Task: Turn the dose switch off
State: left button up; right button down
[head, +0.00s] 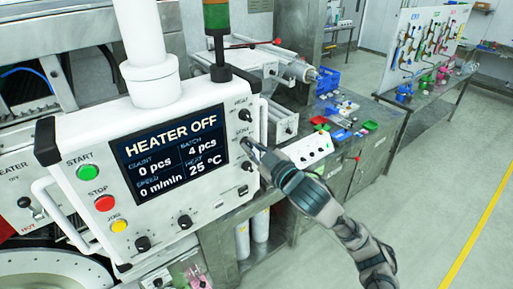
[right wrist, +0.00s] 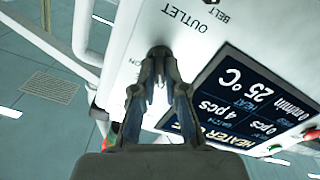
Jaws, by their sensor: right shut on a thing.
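The white control panel (head: 100,128) fills the left of the head view. Its screen (head: 172,155) reads HEATER OFF, with count 0 pcs and batch 4 pcs. The HEAT switch (head: 242,115) sits near its top right corner. My right gripper (head: 251,146) is at the panel's right side, just below HEAT, at a switch whose small label I cannot read clearly. In the right wrist view, the fingers (right wrist: 161,80) close around a dark switch (right wrist: 160,52), which I take for the dose switch. The fingers largely hide it, so its setting cannot be told. My left gripper is out of view.
Green START (head: 83,158), red STOP (head: 104,203) and yellow (head: 119,226) buttons line the panel's left. Dark knobs (head: 143,243) sit along the bottom. A white handle (head: 263,122) stands off the right edge. A workbench (head: 345,160) with parts is behind; floor at right is clear.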

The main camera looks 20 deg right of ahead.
jog(key=shift+a+f, duration=0.15)
jog(key=shift+f, duration=0.15)
jog(key=c, duration=0.9)
grip_release()
jog(key=shift+a, duration=0.1)
jog(key=shift+c, duration=0.2)
jog(key=shift+o, duration=0.5)
jog(key=shift+w+a+r, duration=0.1)
jog(key=shift+w, duration=0.25)
jog(key=shift+s+d, duration=0.1)
jog(key=shift+d, duration=0.1)
